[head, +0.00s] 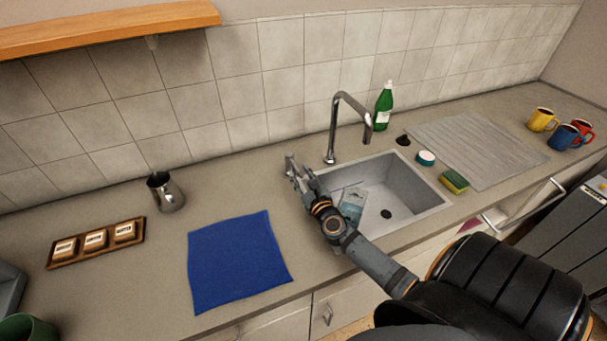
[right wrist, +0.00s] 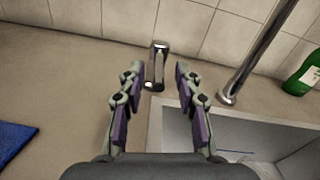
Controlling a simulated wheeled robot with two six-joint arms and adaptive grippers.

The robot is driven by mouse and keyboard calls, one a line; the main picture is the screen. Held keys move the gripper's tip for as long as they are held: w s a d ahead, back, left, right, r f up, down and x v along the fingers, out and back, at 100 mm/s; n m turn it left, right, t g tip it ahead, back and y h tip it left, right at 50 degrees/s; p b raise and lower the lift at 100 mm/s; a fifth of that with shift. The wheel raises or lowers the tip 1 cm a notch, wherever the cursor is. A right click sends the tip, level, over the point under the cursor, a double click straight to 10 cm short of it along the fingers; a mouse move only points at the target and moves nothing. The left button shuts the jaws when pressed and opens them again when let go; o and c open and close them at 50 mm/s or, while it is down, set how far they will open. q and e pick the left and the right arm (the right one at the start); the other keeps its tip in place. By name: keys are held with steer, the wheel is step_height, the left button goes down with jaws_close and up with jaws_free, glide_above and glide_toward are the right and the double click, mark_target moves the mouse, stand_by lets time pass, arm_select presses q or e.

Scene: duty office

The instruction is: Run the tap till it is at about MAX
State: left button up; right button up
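The chrome tap (head: 337,125) stands behind the sink (head: 432,203), its spout bent over the basin. No water stream shows. A pale blue, see-through container (head: 352,203) is in the left of the basin, partly behind my right arm. I cannot make out a MAX mark or a water level. A short upright chrome lever (right wrist: 158,58) stands left of the tap's post (right wrist: 232,92) in the right wrist view. My right gripper (head: 293,167) is open, its fingertips (right wrist: 158,75) on either side of the lever, with gaps showing. My left gripper is not in view.
A green bottle (head: 383,108), a sponge (head: 454,181) and a ribbed drainer (head: 475,150) are around the sink's right side. A blue cloth (head: 237,262), a metal pitcher (head: 166,193) and a wooden tray (head: 52,262) lie left. Mugs (head: 541,120) stand far right.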

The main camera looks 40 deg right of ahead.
steer(key=v, duration=1.2)
steer(key=shift+w, duration=0.1)
